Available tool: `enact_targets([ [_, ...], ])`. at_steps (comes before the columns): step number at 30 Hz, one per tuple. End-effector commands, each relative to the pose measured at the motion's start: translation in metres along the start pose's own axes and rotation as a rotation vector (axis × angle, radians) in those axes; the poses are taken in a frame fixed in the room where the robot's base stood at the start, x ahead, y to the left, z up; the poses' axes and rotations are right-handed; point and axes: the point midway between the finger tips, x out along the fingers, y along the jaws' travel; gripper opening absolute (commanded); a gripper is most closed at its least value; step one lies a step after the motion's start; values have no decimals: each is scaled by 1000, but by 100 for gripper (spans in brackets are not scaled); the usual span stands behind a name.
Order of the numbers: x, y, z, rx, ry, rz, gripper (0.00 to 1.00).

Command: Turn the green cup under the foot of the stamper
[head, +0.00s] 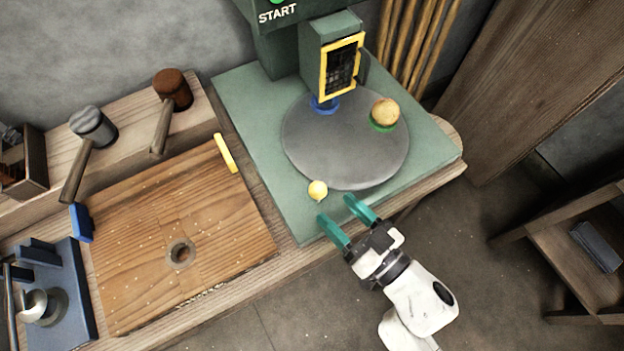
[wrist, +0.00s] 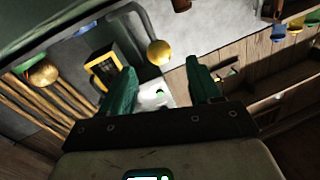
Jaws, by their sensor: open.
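The green cup (head: 383,125) sits on the right side of the grey turntable (head: 335,155) and holds a wooden ball (head: 386,110). The ball also shows at the left of the wrist view (wrist: 43,73). A blue cup (head: 322,106) is at the back of the turntable, just below the yellow-framed guard (head: 341,66) of the green stamper (head: 330,35). The stamper's foot is hidden. A yellow knob (head: 318,189) is at the turntable's near edge. My gripper (head: 336,208) is open and empty, close to the knob on its near side. The knob (wrist: 160,52) shows beyond the fingers.
A wooden board (head: 130,220) with a hole and a yellow bar (head: 226,153) lies left of the stamper. Mallets (head: 93,125) rest on a shelf behind. A blue-grey fixture (head: 60,290) is at the lower left.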

Motion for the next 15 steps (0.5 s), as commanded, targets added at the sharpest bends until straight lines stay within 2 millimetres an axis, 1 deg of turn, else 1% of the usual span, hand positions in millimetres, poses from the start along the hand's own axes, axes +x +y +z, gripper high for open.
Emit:
enact_targets([
  [1, 10, -1, -2, 1, 3, -3, 62],
  [3, 23, -1, -2, 1, 3, -2, 62],
  [9, 59, -1, -1, -1, 2, -1, 62],
  [12, 73, 0, -1, 1, 1, 0, 62],
  [15, 82, 0, -1, -1, 1, 2, 62],
])
